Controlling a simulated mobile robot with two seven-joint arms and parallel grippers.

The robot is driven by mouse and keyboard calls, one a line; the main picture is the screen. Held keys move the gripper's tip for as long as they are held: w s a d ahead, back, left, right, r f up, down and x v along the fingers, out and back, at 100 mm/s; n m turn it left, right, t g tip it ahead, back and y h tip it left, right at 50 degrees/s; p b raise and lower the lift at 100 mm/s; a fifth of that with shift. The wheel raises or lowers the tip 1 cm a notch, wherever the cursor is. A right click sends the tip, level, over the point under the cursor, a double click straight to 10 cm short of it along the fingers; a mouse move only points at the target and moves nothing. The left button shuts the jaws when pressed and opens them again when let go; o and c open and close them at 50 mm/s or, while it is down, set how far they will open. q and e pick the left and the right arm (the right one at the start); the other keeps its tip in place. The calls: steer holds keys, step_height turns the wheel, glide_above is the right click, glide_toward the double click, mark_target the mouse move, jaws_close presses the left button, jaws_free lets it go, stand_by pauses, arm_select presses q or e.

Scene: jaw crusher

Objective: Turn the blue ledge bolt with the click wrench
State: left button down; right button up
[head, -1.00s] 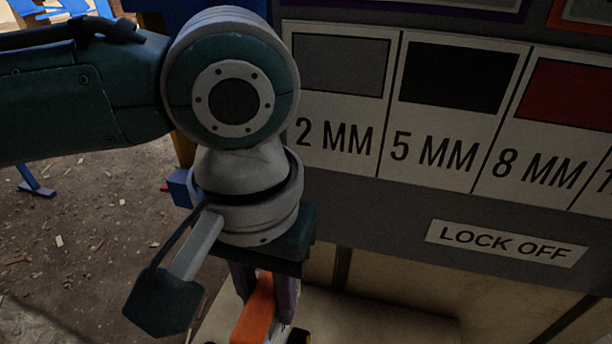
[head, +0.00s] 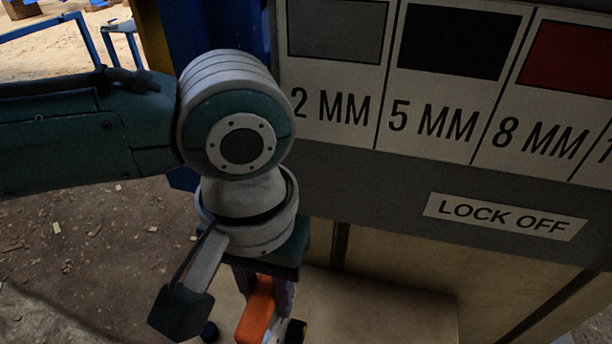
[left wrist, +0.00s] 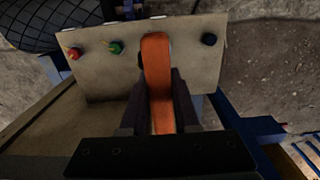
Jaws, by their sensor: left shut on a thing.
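My left gripper (head: 264,292) is shut on the orange click wrench (head: 257,312), whose lower end is cut off by the bottom of the head view. In the left wrist view the wrench (left wrist: 158,75) stands up between the two dark fingers (left wrist: 160,105) and reaches over a pale ledge (left wrist: 190,75). A dark blue bolt (left wrist: 209,39) sits on the ledge to the right of the wrench, apart from it. It also shows at the bottom of the head view (head: 209,332). The wrench's far end hides part of the ledge. My right gripper is out of sight.
A red bolt (left wrist: 72,52) and a green bolt (left wrist: 115,47) stand left of the wrench. A dark round part (head: 295,331) shows beside the wrench. A grey panel with a LOCK OFF label (head: 505,216) rises close behind. Bare ground (head: 100,245) lies left.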

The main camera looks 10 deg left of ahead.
arm_select(q)
steer(key=shift+f, duration=0.3)
steer(key=shift+f+b, duration=1)
steer(key=shift+f, duration=1.05)
steer(key=m+p, duration=0.1)
steer(key=m, duration=0.2)
steer(key=shift+m, duration=0.4)
steer(key=shift+m+p, duration=0.35)
steer(key=shift+m, duration=0.55)
